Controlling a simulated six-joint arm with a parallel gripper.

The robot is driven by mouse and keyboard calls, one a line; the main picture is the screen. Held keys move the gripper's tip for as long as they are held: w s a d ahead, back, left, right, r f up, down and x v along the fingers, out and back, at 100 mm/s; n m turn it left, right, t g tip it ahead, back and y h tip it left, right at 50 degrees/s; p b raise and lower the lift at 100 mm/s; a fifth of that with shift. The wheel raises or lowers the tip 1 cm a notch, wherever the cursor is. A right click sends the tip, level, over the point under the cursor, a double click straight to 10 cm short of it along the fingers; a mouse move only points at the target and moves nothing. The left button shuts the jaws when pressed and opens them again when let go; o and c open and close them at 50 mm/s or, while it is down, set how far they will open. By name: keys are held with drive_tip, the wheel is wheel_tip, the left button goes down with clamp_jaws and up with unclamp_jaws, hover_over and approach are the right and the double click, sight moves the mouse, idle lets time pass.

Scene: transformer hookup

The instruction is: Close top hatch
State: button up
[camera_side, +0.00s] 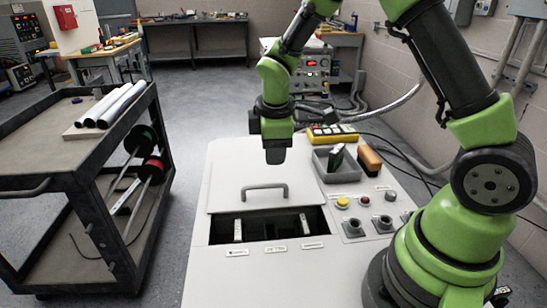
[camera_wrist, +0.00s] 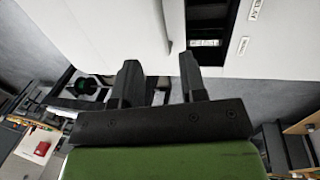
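The top hatch (camera_side: 235,170) is a pale flat panel on the white cabinet, with a grey bar handle (camera_side: 264,188) near its front edge. In front of it is a dark rectangular opening (camera_side: 268,226), uncovered, with small parts inside. The opening also shows at the top of the wrist view (camera_wrist: 208,18). My gripper (camera_side: 275,158) is above the hatch panel, behind the handle in the side view and apart from it. In the wrist view its two fingers (camera_wrist: 159,64) are spread with nothing between them. I cannot make out the handle in the wrist view.
Right of the hatch are a grey bin (camera_side: 337,167), a brown block (camera_side: 369,158), a yellow device with buttons (camera_side: 332,133), and knobs and sockets (camera_side: 353,228). A dark cart (camera_side: 85,160) with white rolls stands at left. Labels (camera_side: 275,248) line the opening's front edge.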

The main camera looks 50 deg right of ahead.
drive_tip(key=shift+c, duration=0.5)
drive_tip(key=shift+w+d, duration=0.1)
drive_tip(key=c, duration=0.3)
drive_tip(key=w+d+m, duration=0.1)
drive_tip(key=d+m, duration=0.1)
drive_tip(key=w+d+m+g, duration=0.1)
drive_tip(key=d+m, duration=0.1)
drive_tip(key=m, duration=0.1)
drive_tip(key=w+d+m+g, duration=0.1)
drive_tip(key=m, duration=0.2)
drive_tip(key=shift+w+d, duration=0.25)
drive_tip(key=shift+d, duration=0.15)
clamp_jaws()
drive_tip(key=m+g+y, duration=0.2)
drive_tip(key=m+y, duration=0.3)
drive_tip(key=m, duration=0.7)
hover_over(284, 180)
wheel_tip(284, 180, down, 8)
drive_tip(key=shift+r, duration=0.1)
drive_tip(key=shift+s+a+f+h, duration=0.35)
drive_tip(key=shift+s+a, duration=0.1)
drive_tip(key=shift+a, duration=0.3)
drive_tip(key=shift+s+a+f, duration=0.25)
drive_tip(key=shift+s+a, duration=0.45)
drive_tip(key=shift+a, duration=0.3)
